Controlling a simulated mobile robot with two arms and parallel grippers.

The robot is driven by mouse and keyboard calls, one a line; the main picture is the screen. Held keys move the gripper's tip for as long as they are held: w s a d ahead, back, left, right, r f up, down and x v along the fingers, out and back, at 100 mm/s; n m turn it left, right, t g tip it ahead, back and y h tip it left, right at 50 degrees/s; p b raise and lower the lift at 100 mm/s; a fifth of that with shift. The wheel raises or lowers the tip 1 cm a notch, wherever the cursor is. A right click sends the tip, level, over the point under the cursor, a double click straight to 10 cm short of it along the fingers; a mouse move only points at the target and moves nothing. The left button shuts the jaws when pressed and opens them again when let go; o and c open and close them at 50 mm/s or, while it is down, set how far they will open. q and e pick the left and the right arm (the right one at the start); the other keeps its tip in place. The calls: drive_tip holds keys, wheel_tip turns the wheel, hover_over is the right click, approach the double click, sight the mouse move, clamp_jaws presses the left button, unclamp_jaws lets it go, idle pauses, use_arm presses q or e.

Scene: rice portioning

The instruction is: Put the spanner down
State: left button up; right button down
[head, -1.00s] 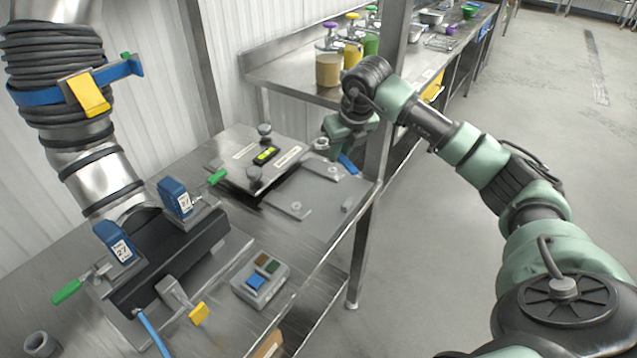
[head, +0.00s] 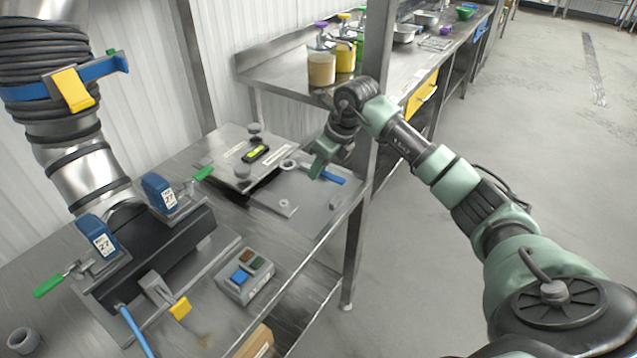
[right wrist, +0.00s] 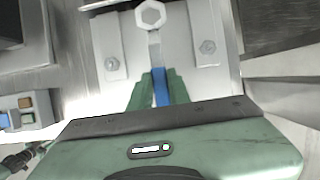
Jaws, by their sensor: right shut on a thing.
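The spanner has a pale ring end (head: 288,165) and a blue handle (head: 332,179). In the head view it lies over the grey plate (head: 310,208) at the far right of the bench. My right gripper (head: 319,168) is shut on the handle. In the right wrist view the green fingers (right wrist: 159,92) close on the blue handle (right wrist: 160,84), and the ring end (right wrist: 150,16) points away between two bolted grey strips. I cannot tell whether the spanner touches the plate. My left gripper is not in view.
A raised panel with a yellow-green display (head: 255,153) and knobs sits left of the plate. A button box (head: 245,277) and a black clamped block (head: 160,255) stand nearer. A steel post (head: 362,190) rises close to my right wrist.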

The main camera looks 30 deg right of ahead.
wheel_tip(320, 180, down, 6)
drive_tip(key=shift+r+p, duration=0.15)
drive_tip(key=shift+p, duration=0.25)
drive_tip(key=shift+f, duration=0.25)
drive_tip(key=c, duration=1.3)
unclamp_jaws()
drive_tip(key=shift+c, duration=0.2)
drive_tip(key=shift+r, duration=0.15)
drive_tip(key=b+v, duration=0.1)
drive_tip(key=v, duration=1.1)
drive_tip(key=shift+s+d+b, duration=0.1)
drive_tip(key=shift+b, duration=0.3)
